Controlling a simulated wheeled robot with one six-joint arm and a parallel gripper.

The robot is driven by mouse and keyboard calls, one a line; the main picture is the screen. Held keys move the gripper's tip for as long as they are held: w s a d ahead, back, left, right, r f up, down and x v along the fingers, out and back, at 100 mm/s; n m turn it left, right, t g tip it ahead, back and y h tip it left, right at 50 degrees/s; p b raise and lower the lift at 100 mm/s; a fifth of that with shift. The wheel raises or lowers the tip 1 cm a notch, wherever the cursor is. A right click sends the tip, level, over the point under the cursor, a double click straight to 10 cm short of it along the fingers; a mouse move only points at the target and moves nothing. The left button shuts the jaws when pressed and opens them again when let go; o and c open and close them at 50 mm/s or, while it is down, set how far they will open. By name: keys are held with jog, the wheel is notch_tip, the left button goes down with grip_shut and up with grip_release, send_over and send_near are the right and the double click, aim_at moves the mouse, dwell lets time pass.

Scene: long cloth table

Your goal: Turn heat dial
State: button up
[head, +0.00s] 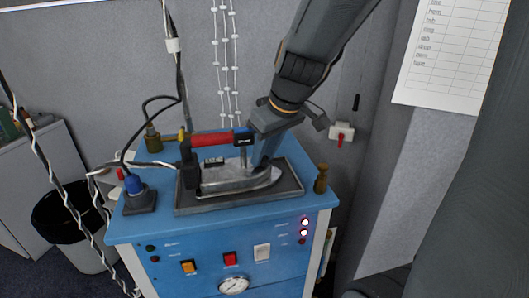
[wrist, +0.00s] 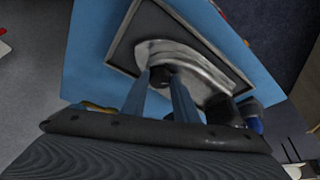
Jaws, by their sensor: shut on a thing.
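A steam iron (head: 235,180) with a red handle (head: 212,139) stands on a dark tray-like rest (head: 205,209) on top of a blue ironing station (head: 145,226). Its metal body also shows in the wrist view (wrist: 200,67). My gripper (head: 263,160) reaches down from above at the right, pointed end of the iron. In the wrist view its two fingers (wrist: 160,84) are on either side of a small dark round dial (wrist: 160,76) on the iron's top, shut on it. In the head view the gripper hides this dial.
A blue-capped fitting (head: 133,185) with a cable stands at the left of the station's top, and a brass post (head: 321,179) at the right. The front panel has switches, lit red lamps and a gauge (head: 234,285). Twisted cables hang at the left. A grey wall stands behind.

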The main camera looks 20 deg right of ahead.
jog(key=o, duration=1.1)
jog(key=shift+c, duration=0.2)
jog(key=shift+r, duration=0.1)
jog(key=b+v, duration=0.1)
jog(key=v, duration=0.6)
jog(key=shift+s+r, duration=0.2)
jog(key=shift+r, duration=0.1)
